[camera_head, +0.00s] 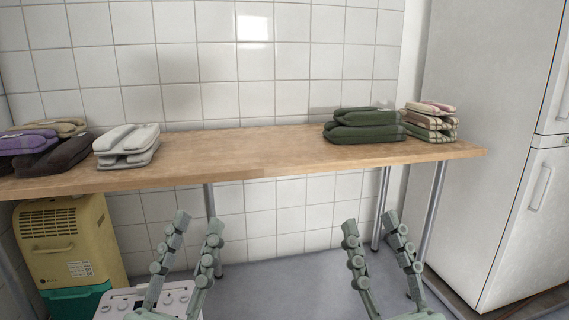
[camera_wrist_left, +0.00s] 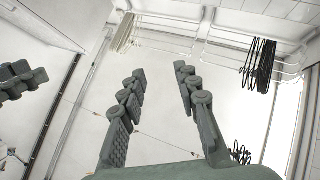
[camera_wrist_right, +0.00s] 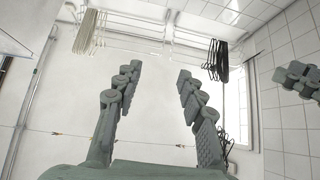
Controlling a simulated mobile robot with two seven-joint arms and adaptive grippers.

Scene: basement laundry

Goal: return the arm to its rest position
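My left gripper (camera_head: 196,226) is in the lower left-middle of the head view, in front of and below the wooden table edge. Its fingers are spread apart with nothing between them. In the left wrist view (camera_wrist_left: 157,85) its fingers are also apart and empty. My right gripper (camera_head: 371,226) is in the lower right-middle of the head view, also below the table edge. Its fingers are apart and empty, as the right wrist view (camera_wrist_right: 159,80) also shows. Both grippers point upward and touch nothing that I can see.
A wooden table (camera_head: 250,153) carries folded grey (camera_head: 128,146), green (camera_head: 364,126), plaid (camera_head: 430,122) and purple (camera_head: 28,142) cloth stacks. A yellow dehumidifier (camera_head: 68,238) stands at left, a white fridge (camera_head: 490,120) at right. Hangers (camera_wrist_left: 258,66) hang from a rack above.

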